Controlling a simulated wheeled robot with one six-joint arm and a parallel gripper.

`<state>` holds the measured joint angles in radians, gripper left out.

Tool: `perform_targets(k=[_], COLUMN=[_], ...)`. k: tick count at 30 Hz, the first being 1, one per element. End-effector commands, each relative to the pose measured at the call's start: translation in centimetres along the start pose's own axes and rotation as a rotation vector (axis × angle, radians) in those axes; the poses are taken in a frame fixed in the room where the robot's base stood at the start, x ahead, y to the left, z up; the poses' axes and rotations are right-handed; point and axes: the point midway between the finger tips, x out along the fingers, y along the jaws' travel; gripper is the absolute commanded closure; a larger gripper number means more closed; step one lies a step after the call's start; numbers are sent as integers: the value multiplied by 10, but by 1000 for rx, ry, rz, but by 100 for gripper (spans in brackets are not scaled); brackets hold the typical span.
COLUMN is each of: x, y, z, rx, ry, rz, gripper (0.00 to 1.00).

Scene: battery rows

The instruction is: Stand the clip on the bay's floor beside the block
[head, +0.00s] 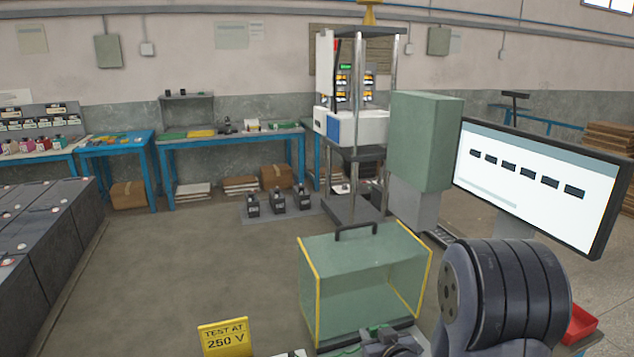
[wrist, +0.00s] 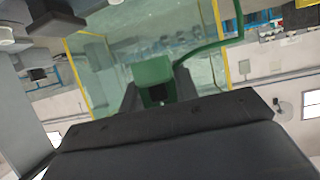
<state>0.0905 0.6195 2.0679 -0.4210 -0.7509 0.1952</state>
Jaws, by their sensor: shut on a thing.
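The clip (wrist: 153,72) is green with a dark opening and sits between the fingers of my gripper (wrist: 158,95) in the wrist view. A green lead curves from beside it to the upper right. In the head view a bit of green (head: 378,329) shows at my gripper (head: 385,342), low in the picture and by the front lower edge of the bay. The bay (head: 309,285) is a clear greenish box with yellow edges and a dark handle on top. In the wrist view its panels and yellow edges (wrist: 82,75) lie beyond the clip. I cannot make out the block.
A yellow "TEST AT 250 V" sign (head: 225,339) stands left of the bay. A monitor (head: 540,185) and a green cabinet (head: 424,140) are to the right and behind. A red tray (head: 579,325) is at the lower right. The floor (head: 190,265) left of the bay is open.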

Motion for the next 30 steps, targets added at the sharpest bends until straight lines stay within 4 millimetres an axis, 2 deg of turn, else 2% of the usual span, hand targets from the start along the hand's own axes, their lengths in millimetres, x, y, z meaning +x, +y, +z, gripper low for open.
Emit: perform_targets(k=[6, 13, 23, 30], x=[-3, -10, -12, -18], y=[-1, 5, 6, 6], z=[36, 58, 58, 44], rx=[45, 78, 83, 83], ry=[-5, -2, 2, 2], rz=[106, 189, 201, 200], gripper=[96, 96, 96, 96])
